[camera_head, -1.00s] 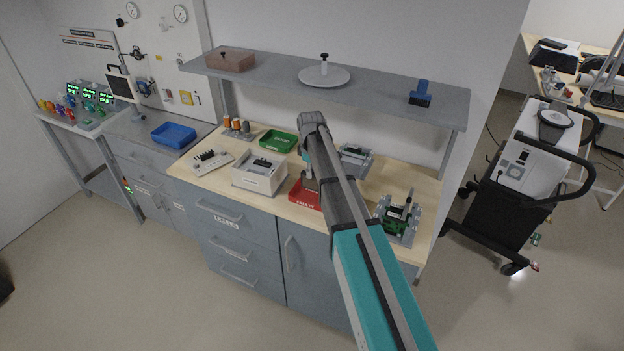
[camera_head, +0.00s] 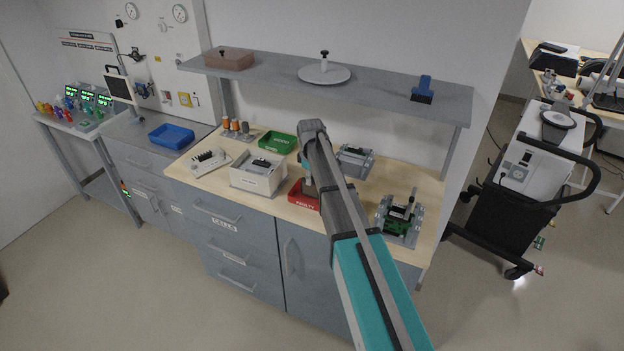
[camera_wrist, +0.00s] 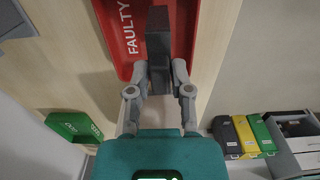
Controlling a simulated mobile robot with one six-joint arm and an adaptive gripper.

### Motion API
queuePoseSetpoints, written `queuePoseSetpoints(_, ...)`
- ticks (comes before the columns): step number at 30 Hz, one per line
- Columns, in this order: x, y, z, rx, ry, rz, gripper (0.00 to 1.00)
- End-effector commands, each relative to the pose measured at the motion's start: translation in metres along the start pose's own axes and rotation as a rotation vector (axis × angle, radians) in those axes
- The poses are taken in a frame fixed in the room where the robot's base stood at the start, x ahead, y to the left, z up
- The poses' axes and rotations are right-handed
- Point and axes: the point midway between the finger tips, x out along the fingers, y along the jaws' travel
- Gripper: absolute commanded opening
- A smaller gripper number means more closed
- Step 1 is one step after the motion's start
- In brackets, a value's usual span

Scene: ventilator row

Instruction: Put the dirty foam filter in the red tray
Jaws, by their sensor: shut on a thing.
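The red tray (camera_head: 304,201), labelled FAULTY, sits near the front edge of the wooden bench in the head view. Part of it is hidden by my arm. In the wrist view the same red tray (camera_wrist: 125,20) lies beyond my fingertips. My gripper (camera_wrist: 160,82) is shut on a dark grey block, which looks like the foam filter (camera_wrist: 158,38). The filter overlaps the red tray in the wrist view; whether it touches the tray floor cannot be told. In the head view my gripper and the filter are largely hidden behind my arm.
A white box (camera_head: 257,181) stands left of the red tray, and a green tray (camera_head: 278,143) lies behind. A fixture with a green board (camera_head: 398,218) stands to the right. The grey shelf (camera_head: 380,90) overhangs the back of the bench.

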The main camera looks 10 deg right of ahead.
Motion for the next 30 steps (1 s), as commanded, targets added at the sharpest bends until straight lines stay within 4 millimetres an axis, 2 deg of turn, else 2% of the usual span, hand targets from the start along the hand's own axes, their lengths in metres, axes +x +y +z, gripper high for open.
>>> queuePoseSetpoints(23, 0.012, 0.0, 0.0, -0.001, 0.0, 0.0, 0.0)
queuePoseSetpoints(24, 0.012, 0.0, -0.001, -0.001, 0.0, 0.0, 0.33)
queuePoseSetpoints(28, 0.012, 0.0, -0.001, -0.001, 0.0, 0.0, 0.57)
queuePoseSetpoints(29, 0.012, 0.0, -0.001, -0.001, 0.0, 0.0, 0.62)
queuePoseSetpoints(30, 0.012, 0.0, -0.001, -0.001, 0.0, 0.0, 0.62)
